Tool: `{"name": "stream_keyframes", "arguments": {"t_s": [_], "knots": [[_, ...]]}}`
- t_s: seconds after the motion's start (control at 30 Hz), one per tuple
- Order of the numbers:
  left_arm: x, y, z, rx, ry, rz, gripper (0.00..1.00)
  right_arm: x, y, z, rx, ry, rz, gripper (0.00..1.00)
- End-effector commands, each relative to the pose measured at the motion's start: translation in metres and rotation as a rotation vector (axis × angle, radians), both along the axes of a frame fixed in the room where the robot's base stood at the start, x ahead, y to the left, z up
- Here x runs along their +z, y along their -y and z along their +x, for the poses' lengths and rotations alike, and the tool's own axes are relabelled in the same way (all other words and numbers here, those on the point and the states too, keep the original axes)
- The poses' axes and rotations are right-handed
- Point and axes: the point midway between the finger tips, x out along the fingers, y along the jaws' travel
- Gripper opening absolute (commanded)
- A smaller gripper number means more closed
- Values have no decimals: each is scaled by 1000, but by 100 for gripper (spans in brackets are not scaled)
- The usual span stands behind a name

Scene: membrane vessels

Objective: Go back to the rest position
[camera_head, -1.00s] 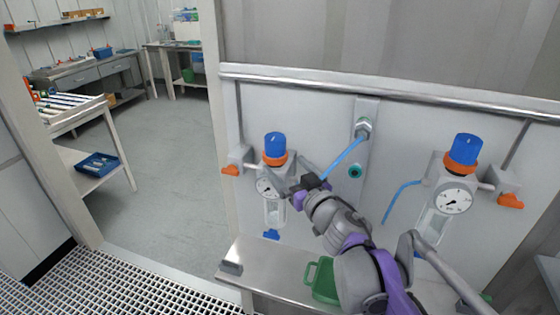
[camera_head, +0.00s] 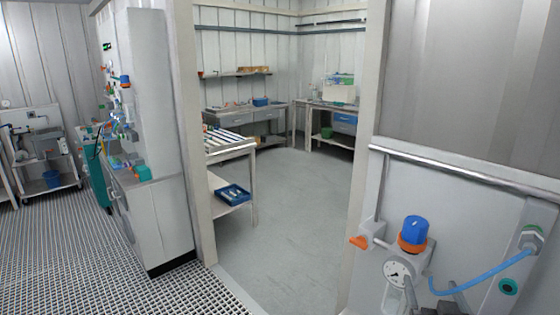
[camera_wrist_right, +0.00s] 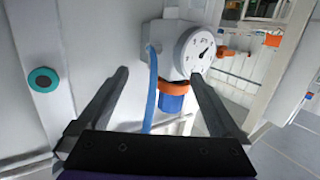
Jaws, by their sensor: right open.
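My right gripper (camera_head: 432,293) shows only partly at the bottom right of the head view, in front of the wall panel. In the right wrist view my right gripper (camera_wrist_right: 158,76) is open, with nothing clamped between its fingers. Beyond the fingers is a regulator with a white gauge (camera_wrist_right: 198,50), an orange collar and a blue knob (camera_wrist_right: 172,103). In the head view the same regulator has its blue knob (camera_head: 415,229) on top. A blue tube (camera_head: 480,284) runs from the metal wall fitting (camera_head: 532,238) to the regulator's side. My left gripper is out of view.
A metal rail (camera_head: 470,171) runs above the regulator. An orange valve handle (camera_head: 358,242) sticks out at its left. A doorway opens onto clear floor (camera_head: 285,210), with a table holding a blue tray (camera_head: 233,194). A tall white cabinet (camera_head: 160,150) stands left of it.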

Motion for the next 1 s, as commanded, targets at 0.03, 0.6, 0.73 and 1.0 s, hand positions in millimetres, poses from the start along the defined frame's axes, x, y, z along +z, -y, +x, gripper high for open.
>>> {"name": "stream_keyframes", "arguments": {"t_s": [0.03,0.6,0.73,1.0], "knots": [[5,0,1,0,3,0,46,-19,-9,-13,-33,-75,20,100],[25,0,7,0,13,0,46,-205,-147,-175,269,-948,163,100],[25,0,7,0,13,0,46,-207,-150,-178,279,-959,164,100],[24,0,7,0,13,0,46,-206,-149,-177,275,-957,164,66]]}}
